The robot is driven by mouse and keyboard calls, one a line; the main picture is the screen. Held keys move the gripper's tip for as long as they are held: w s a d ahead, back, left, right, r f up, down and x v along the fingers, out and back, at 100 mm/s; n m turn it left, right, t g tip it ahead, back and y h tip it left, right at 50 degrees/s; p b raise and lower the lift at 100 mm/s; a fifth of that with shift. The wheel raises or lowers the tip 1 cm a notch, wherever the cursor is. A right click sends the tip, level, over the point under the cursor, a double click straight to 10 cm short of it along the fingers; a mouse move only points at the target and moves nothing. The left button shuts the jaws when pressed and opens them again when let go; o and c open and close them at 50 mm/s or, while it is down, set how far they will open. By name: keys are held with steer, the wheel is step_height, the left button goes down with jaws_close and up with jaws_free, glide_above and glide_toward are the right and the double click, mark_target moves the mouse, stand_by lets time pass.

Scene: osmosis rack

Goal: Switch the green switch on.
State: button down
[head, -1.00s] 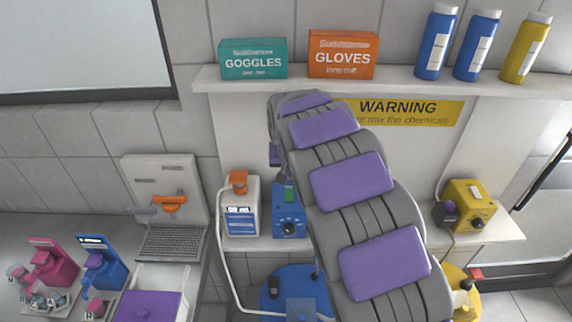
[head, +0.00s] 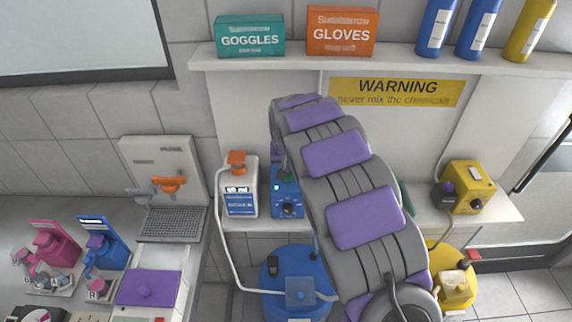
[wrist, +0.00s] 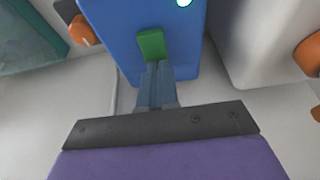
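The blue box (head: 287,203) stands on the lower shelf, partly hidden behind my arm in the head view. In the wrist view the blue box (wrist: 185,40) fills the upper middle, with the green switch (wrist: 151,44) on its face. A bright, green-rimmed indicator light (wrist: 184,2) shows at the top edge. My gripper (wrist: 154,68) has its fingers together, with the tips at the lower end of the green switch; I cannot tell whether they touch. In the head view my gripper (head: 284,169) is at the top of the box and largely covers the switch.
A white device (head: 239,195) with an orange top stands close left of the blue box. A yellow box (head: 468,188) is on the shelf at the right. The warning sign (head: 398,92) is on the wall behind my arm.

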steer(key=shift+d+f, duration=0.1)
steer(key=shift+s, duration=0.85)
steer(key=shift+r, duration=0.7)
steer(key=p+v, duration=0.1)
steer(key=v, duration=1.1)
steer(key=shift+r, duration=0.35)
